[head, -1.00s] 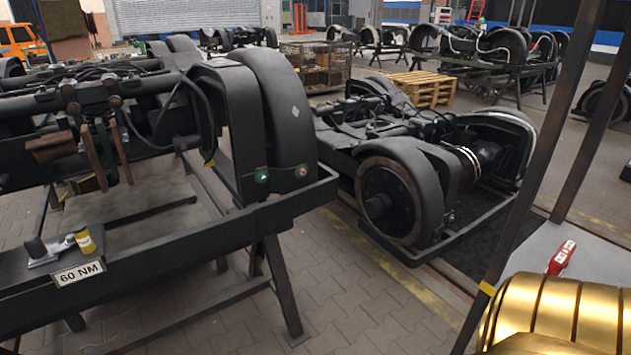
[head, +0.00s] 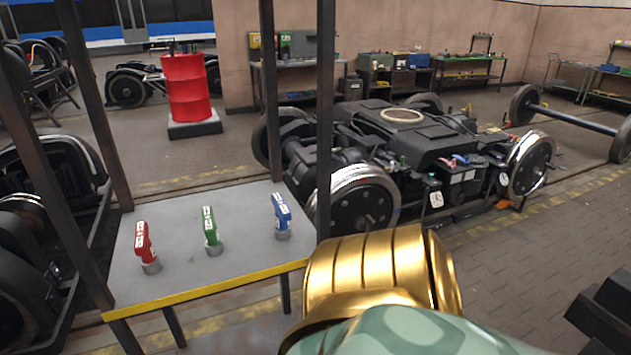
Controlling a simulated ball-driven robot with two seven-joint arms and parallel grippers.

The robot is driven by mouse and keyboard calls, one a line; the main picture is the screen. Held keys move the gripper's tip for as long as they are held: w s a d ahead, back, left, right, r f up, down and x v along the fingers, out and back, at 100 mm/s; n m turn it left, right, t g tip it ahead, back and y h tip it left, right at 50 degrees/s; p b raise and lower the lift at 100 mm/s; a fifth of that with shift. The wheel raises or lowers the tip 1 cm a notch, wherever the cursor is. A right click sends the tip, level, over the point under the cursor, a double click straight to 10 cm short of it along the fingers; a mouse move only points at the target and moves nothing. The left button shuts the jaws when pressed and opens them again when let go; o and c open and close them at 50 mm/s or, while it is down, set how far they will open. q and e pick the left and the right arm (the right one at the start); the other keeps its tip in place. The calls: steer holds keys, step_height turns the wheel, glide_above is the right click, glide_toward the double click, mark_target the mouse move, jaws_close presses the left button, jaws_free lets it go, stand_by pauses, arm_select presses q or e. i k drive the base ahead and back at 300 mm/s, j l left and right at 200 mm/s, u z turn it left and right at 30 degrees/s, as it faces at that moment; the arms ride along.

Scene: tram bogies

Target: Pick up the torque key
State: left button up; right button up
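Three upright key-like tools stand on a grey table (head: 180,262) with a yellow front edge, each in a small round grey holder. The red key (head: 143,241) is at the left, the green key (head: 210,226) in the middle and the blue key (head: 281,210) at the right. Each has a white label too small to read, so I cannot tell which is the torque key. Neither of my grippers shows. A gold and pale green part of my own arm fills the lower middle, in front of the table's right corner.
Dark posts (head: 325,110) rise at the table's corners. A large dark bogie (head: 420,150) stands behind and to the right. A red drum (head: 186,88) stands on a block farther back. Paved floor at the right (head: 510,255) is mostly clear.

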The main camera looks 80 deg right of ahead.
mark_target(214, 243)
steer(key=z, duration=1.8)
